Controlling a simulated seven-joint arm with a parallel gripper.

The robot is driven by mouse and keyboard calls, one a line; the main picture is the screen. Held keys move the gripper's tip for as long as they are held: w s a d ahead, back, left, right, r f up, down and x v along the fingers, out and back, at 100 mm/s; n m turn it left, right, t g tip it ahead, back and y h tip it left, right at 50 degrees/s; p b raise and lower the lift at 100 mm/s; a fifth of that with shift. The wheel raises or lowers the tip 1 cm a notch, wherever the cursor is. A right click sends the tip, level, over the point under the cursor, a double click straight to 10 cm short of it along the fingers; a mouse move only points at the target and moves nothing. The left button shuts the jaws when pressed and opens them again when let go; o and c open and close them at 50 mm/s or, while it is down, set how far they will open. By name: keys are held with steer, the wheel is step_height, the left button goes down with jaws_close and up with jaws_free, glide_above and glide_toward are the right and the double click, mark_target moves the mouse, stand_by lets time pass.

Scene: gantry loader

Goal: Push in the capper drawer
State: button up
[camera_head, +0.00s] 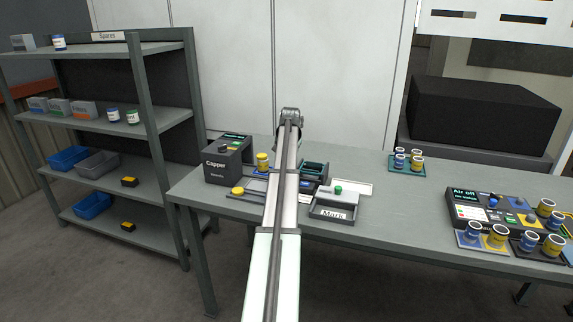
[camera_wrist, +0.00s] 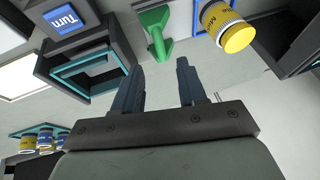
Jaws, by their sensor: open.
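The capper (camera_head: 222,166) is a dark box with a knob on top, at the left end of the bench in the head view. Low parts reach out beside it towards my arm; my arm hides some of them, and I cannot tell which is its drawer or how far it stands out. My gripper (camera_wrist: 160,66) is open and empty in the wrist view. A green handle (camera_wrist: 158,38) lies just beyond its fingertips, with no clear contact. A yellow-banded jar (camera_wrist: 232,30) is to the right of the handle. In the head view my arm hides the gripper.
A dark teal-rimmed box (camera_wrist: 85,70) and a blue "Turn" sign (camera_wrist: 66,20) are left of my fingers. The "Mark" unit (camera_head: 333,207) stands right of my arm. A jar rack (camera_head: 406,168) and a control panel (camera_head: 490,205) are farther right, with clear bench between.

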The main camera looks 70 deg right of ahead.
steer(key=x, duration=0.6)
steer(key=shift+d+f, duration=0.1)
steer(key=shift+f, duration=0.2)
steer(key=shift+c, duration=0.4)
jaws_close()
